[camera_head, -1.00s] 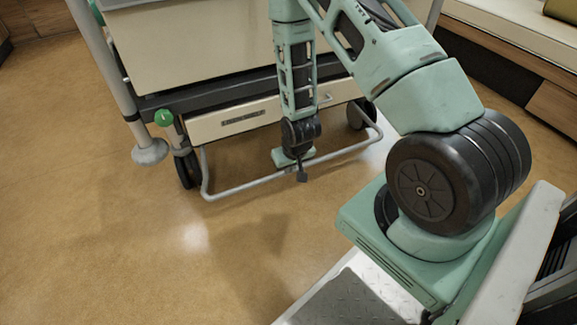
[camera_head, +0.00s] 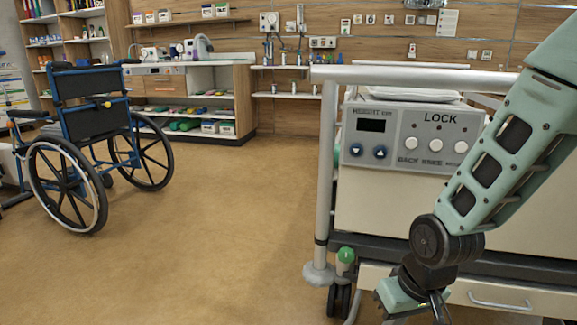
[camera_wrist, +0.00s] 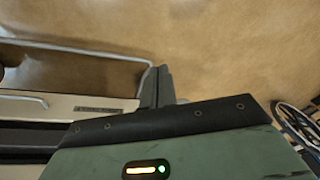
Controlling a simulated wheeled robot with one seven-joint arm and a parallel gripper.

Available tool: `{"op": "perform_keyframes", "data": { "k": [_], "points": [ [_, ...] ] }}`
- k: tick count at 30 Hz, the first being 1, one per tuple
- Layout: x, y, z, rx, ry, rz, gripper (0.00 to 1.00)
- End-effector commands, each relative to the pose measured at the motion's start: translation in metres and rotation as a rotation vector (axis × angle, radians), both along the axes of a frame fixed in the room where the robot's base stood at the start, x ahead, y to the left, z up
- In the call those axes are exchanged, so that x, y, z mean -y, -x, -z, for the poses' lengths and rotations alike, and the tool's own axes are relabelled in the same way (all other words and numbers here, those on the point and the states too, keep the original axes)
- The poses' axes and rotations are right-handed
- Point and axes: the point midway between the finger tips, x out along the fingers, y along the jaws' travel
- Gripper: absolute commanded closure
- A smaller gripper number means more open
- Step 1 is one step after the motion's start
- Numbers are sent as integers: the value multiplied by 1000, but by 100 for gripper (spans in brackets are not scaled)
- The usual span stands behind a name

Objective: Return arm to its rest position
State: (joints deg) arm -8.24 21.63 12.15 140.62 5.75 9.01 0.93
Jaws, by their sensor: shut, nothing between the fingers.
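My arm comes down from the right edge in the camera_head view, its green forearm slanting to the lower left. My gripper (camera_head: 438,306) is at the bottom of that view, low in front of the hospital bed's end panel (camera_head: 380,205), with its lower part close to the picture's edge. In the camera_wrist view the two dark fingers of my gripper (camera_wrist: 158,86) lie close together, with nothing held, over bare floor beside the bed's lower frame. I cannot tell the exact gap between the gripper and the bed.
A bed control panel (camera_head: 408,137) marked LOCK is behind my forearm. A pale bed post (camera_head: 325,170) and a green-capped caster (camera_head: 345,262) stand left of my gripper. A blue wheelchair (camera_head: 90,115) is at the left. The brown floor (camera_head: 210,240) between is clear.

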Motion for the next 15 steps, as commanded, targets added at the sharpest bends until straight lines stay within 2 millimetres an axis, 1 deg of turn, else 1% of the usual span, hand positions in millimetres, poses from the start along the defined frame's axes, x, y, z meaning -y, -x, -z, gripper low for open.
{"op": "perform_keyframes", "data": {
  "k": [1, 3, 6, 9, 15],
  "points": [
    [-16, 17, -33, -2, 2, -67, 100],
    [-31, 41, -59, -19, 13, -144, 100],
    [-43, 73, -89, -39, 34, -234, 100],
    [-49, 99, -113, -52, 56, -309, 100],
    [-52, 147, -150, -67, 108, -435, 100]
  ]
}}
